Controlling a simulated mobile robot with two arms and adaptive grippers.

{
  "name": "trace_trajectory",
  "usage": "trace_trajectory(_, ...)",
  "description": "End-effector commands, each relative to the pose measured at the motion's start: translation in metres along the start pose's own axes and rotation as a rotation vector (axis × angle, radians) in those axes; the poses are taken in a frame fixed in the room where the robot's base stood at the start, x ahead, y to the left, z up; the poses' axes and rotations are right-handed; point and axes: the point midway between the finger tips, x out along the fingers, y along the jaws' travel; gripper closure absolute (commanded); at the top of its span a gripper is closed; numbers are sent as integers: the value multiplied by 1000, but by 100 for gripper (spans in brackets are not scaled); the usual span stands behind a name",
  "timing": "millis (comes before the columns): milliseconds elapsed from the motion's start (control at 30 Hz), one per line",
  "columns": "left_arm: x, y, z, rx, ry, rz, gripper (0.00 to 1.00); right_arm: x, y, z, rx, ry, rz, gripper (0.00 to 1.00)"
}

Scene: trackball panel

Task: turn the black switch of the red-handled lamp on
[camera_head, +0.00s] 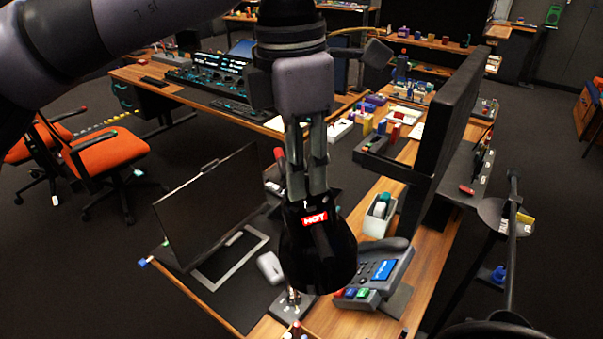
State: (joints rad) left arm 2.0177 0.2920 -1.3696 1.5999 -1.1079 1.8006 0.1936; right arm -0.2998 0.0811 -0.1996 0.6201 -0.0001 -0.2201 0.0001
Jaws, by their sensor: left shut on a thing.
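My left gripper (310,190) points down in the middle of the view, its fingers close together on the top of a black lamp head (318,258). The lamp head is a cone-shaped shade with a red "HOT" label, hanging over the desk beside the telephone. A small red tip (279,155) shows just left of the fingers; I cannot tell whether it is the lamp's red handle. I cannot make out the black switch; the fingers and shade may hide it. My right gripper is not in view.
A desk phone (385,270) with a blue screen stands close right of the shade. A dark monitor (210,205) stands at left, and a tall black panel (448,125) at right. Orange chairs (108,152) stand on the floor at far left.

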Motion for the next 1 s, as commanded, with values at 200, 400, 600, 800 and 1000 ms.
trace_trajectory(200,-1,0,0,-53,-3,-4,100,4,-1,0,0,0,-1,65)
trace_trajectory(400,-1,0,0,-67,-3,-5,100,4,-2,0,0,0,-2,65)
trace_trajectory(600,-2,0,0,-67,-3,-5,100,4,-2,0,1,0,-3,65)
trace_trajectory(800,-1,0,0,-66,-3,-5,73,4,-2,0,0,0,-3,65)
trace_trajectory(1000,-1,0,0,-65,-1,-6,60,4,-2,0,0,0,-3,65)
